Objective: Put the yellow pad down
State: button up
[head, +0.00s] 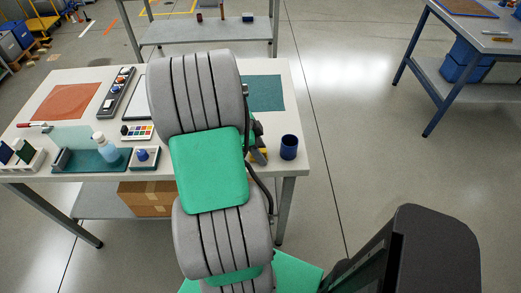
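A small patch of yellow (262,155) shows at the right edge of my arm, near the front right of the white table (300,120). It may be part of the yellow pad, but most of it is hidden. A dark grey part, likely my gripper (257,142), shows just above and against the yellow patch. My grey and green arm covers the rest, so the fingertips are hidden. I cannot tell whether the gripper is open or shut, or whether the yellow thing is held or resting on the table.
A dark blue cup (289,147) stands right of the yellow patch. A teal mat (264,93) lies behind. An orange mat (71,103), a bottle (106,149), a colour palette (138,132) and a tray of jars (116,92) fill the left side.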

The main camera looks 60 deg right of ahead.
jog(key=shift+o, duration=1)
